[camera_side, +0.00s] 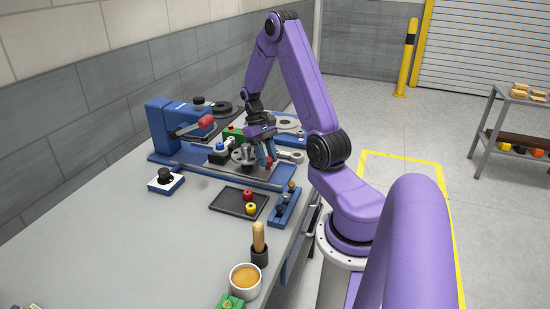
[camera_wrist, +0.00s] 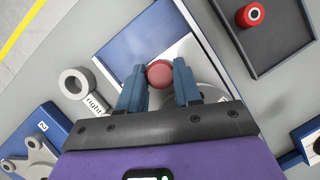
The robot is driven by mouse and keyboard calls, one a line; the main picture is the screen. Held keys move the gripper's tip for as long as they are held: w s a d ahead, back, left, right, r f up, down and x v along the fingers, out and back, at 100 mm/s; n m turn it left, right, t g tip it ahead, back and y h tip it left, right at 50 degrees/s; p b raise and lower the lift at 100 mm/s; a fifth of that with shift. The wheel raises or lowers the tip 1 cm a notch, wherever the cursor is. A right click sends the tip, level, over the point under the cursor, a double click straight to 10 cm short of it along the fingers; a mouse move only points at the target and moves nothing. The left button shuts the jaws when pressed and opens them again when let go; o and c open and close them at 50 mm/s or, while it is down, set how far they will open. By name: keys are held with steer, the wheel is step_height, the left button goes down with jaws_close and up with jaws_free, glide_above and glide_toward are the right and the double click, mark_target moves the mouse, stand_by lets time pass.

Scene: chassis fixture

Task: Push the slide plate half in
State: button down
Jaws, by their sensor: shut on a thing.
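My gripper (camera_side: 266,152) is low over the blue chassis fixture (camera_side: 196,168) on the bench. In the wrist view its two blue fingers (camera_wrist: 160,80) are on either side of a round red knob (camera_wrist: 159,72) and are shut on it. The knob also shows just under the fingers in the side view (camera_side: 268,164). A pale metal plate (camera_wrist: 184,50) lies beneath the knob, beside a blue surface (camera_wrist: 150,32). I cannot tell for sure which of these is the slide plate, or how far in it is. My gripper hides much of that area.
A blue stand with a red-ended lever (camera_side: 208,121) rises behind. A black tray (camera_side: 228,208) with red and yellow pieces lies in front. A blue rack (camera_side: 285,208), a wooden-handled tool (camera_side: 258,238) and a cup (camera_side: 245,280) stand nearer.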

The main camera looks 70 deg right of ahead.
mark_target(250, 152)
steer(key=w, duration=0.6)
steer(key=c, duration=0.8)
jaws_free()
steer(key=shift+r, duration=0.1)
steer(key=v, duration=1.7)
steer(key=shift+s+r, duration=0.1)
steer(key=shift+r, duration=0.1)
